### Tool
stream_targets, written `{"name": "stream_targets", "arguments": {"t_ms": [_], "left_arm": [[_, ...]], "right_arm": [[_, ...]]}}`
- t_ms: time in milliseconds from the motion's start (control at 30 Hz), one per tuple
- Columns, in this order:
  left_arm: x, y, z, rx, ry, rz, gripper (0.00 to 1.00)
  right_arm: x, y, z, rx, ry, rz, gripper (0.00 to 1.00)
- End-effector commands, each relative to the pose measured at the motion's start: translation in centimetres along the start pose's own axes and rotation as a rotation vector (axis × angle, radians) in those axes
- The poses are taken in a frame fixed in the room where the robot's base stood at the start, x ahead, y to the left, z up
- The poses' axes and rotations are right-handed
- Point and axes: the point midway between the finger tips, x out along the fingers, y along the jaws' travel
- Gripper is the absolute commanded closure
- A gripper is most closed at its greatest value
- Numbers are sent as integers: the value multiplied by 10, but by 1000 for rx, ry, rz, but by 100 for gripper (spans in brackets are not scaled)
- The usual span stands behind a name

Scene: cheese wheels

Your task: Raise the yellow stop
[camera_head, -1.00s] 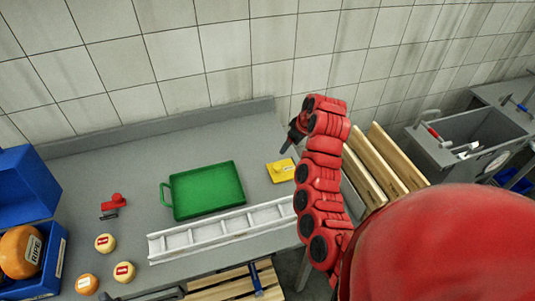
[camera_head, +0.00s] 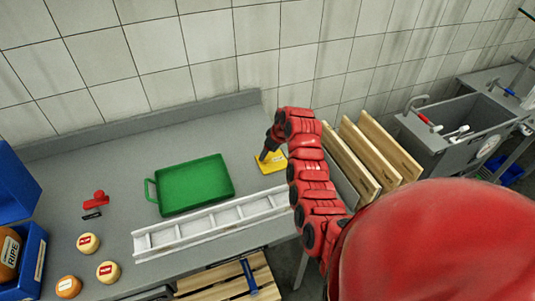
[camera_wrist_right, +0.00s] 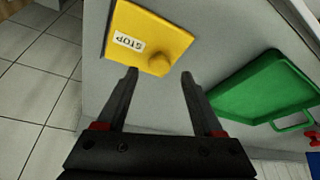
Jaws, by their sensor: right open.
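The yellow stop (camera_head: 270,163) is a flat yellow plate lying on the grey worktop near its right end. In the right wrist view the yellow stop (camera_wrist_right: 150,38) shows a white STOP label and a round yellow knob (camera_wrist_right: 159,63). My right gripper (camera_wrist_right: 159,73) is open and empty, its two fingertips pointing at the plate with the knob between and just beyond them. In the head view my right gripper (camera_head: 266,153) is over the plate and partly covers it. My left gripper is in neither view.
A green tray (camera_head: 195,186) lies left of the stop. A white slotted rail (camera_head: 210,224) runs along the front. Small cheeses (camera_head: 88,243) and a red-handled tool (camera_head: 96,200) are at the left. Wooden boards (camera_head: 350,163) stand to the right, before a sink (camera_head: 466,122).

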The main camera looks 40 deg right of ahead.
Motion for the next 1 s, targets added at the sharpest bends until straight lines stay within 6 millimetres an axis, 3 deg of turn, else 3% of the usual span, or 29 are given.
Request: {"name": "stream_targets", "arguments": {"t_ms": [300,700,1000], "left_arm": [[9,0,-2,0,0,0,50],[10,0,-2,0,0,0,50],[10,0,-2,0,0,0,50]], "right_arm": [[24,0,0,0,-2,-1,31],[28,0,0,0,0,1,31],[28,1,0,0,0,1,85]]}}
